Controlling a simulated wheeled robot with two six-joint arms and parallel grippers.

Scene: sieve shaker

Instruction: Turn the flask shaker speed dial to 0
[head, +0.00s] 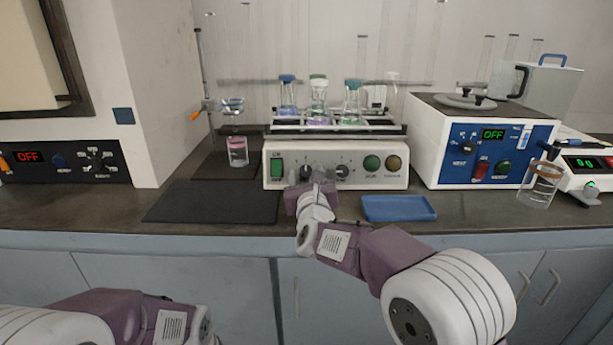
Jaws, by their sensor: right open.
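The flask shaker (335,178) is a white box at the middle of the counter, with several flasks with coloured liquid in the rack on top. Its front has a green switch (276,167), two dark dials side by side, and a green and a brown round button. The left dial (306,171) is partly behind my right gripper; the right dial (342,170) shows just right of the fingers. My right gripper (317,179) is open in front of the panel, by the left dial. I cannot tell whether it touches the dial. The dial settings are too small to read. My left gripper is out of view.
A blue tray (399,208) lies right of my right gripper and a dark mat (213,201) lies to the left. A blue-fronted water bath (480,155) and a glass beaker (540,186) stand at right. A stand with a beaker (238,151) is left of the shaker.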

